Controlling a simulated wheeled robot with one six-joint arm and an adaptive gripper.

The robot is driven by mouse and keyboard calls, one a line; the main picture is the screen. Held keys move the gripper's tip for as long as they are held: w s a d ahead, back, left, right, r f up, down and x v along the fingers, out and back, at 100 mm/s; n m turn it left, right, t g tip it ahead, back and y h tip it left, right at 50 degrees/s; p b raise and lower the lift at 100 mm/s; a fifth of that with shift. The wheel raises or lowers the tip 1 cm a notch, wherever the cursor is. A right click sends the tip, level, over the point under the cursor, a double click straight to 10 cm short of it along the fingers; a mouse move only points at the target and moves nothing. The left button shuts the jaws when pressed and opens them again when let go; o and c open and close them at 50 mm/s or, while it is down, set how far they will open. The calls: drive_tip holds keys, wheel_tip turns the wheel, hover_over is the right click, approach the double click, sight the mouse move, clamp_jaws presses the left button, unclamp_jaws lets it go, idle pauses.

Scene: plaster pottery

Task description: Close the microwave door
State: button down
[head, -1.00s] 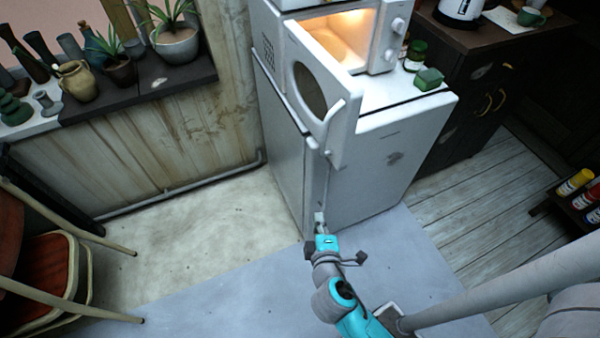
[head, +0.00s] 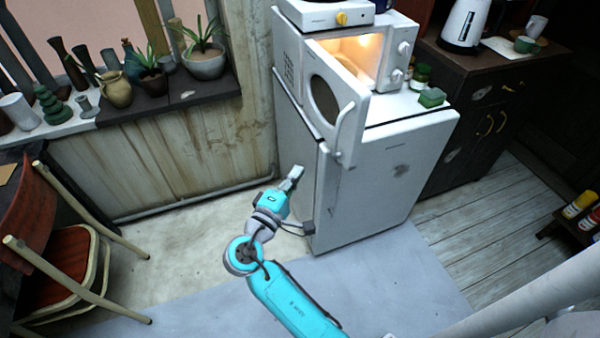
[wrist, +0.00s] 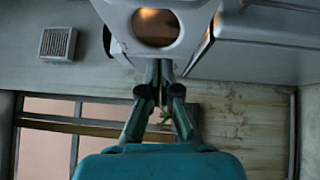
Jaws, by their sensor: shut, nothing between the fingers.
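The white microwave (head: 388,50) stands on a white fridge with its lit cavity showing. Its door (head: 350,90) hangs open toward the front, with a dark oval window and a curved white handle (head: 346,124). My gripper (head: 297,171) is shut and empty, in front of the fridge's left side and lower than the door in the head view. In the wrist view, the shut fingers (wrist: 161,66) point up toward the underside of the open door (wrist: 190,50), whose oval window shows. The head view shows a gap between gripper and door.
The fridge (head: 385,180) stands beside a dark cabinet (head: 475,110). A green box (head: 432,97) and jars sit on the fridge top by the microwave. A ledge with vases and plants (head: 205,62) and a chair (head: 75,260) are on the left. The floor before the fridge is clear.

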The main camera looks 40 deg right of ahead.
drive_tip(key=w+d, duration=0.2)
drive_tip(key=d, duration=0.9)
drive_tip(key=shift+r, duration=0.45)
